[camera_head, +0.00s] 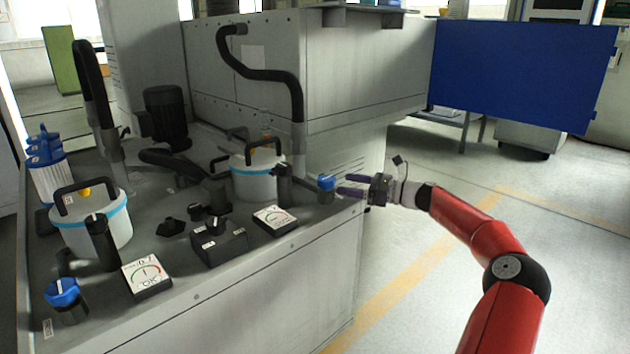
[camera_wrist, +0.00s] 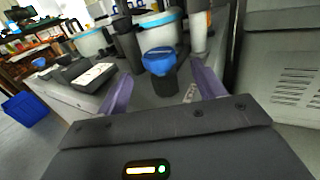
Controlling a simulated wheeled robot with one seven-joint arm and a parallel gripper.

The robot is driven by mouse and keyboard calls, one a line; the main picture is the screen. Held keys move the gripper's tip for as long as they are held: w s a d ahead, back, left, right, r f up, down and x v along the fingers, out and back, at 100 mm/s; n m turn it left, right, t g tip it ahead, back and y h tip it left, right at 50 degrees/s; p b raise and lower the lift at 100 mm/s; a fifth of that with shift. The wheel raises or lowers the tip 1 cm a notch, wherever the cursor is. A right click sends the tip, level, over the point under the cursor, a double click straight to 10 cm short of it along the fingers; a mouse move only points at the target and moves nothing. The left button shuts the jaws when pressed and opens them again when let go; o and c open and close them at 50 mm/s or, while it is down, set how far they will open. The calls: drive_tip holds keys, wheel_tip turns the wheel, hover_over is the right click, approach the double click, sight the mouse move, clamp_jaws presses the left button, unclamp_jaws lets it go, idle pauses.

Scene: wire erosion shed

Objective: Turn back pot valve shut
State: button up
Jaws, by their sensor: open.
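The back pot (camera_head: 256,184) is white with a light blue band and a black handle, at the far end of the bench. A valve with a blue knob (camera_head: 326,182) on a dark body stands to its right, near the bench corner. A pale bar runs across the knob top. My gripper (camera_head: 346,184) is just right of the valve, its purple fingers pointing left at it. In the wrist view the blue knob (camera_wrist: 158,62) shows ahead, roughly between the two spread fingers. The gripper looks empty; I cannot tell whether a finger touches the knob.
A gauge box (camera_head: 272,219) and a dark switch box (camera_head: 218,245) stand on the bench. A second white pot (camera_head: 94,222), another blue-knobbed valve (camera_head: 64,295) and another gauge (camera_head: 147,276) are nearer. A bent black hose (camera_head: 297,100) rises behind. The floor right of the bench is clear.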

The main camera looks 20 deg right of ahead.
sight(327, 178)
drive_tip(key=x, duration=0.7)
drive_tip(key=shift+c, duration=0.3)
drive_tip(key=c, duration=0.9)
